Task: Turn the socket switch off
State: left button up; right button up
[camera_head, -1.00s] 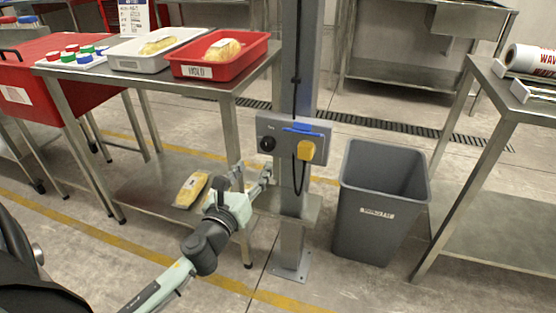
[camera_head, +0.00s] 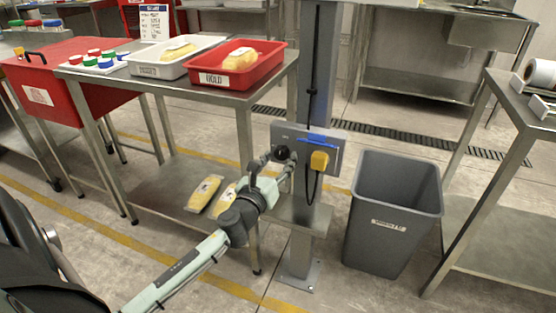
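The grey socket panel (camera_head: 334,143) is mounted on a metal post. It has a black round switch knob (camera_head: 282,152) at its left, a blue cover (camera_head: 305,138) along the top and a yellow plug (camera_head: 319,160) with a black cable at its right. My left gripper (camera_head: 277,161) is raised to the panel's left end. Its fingers look spread, one left of the knob and one below right of it. I cannot tell whether they touch the knob, which is partly covered. My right gripper is not in view.
A grey bin (camera_head: 391,215) stands right of the post. A steel table (camera_head: 160,84) at left holds a white tray (camera_head: 146,70) and a red tray (camera_head: 206,77) with packages. Wrapped packages (camera_head: 203,193) lie on its lower shelf. Another table (camera_head: 515,118) stands at right.

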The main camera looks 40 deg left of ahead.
pick_arm(q)
jog(key=c, duration=1)
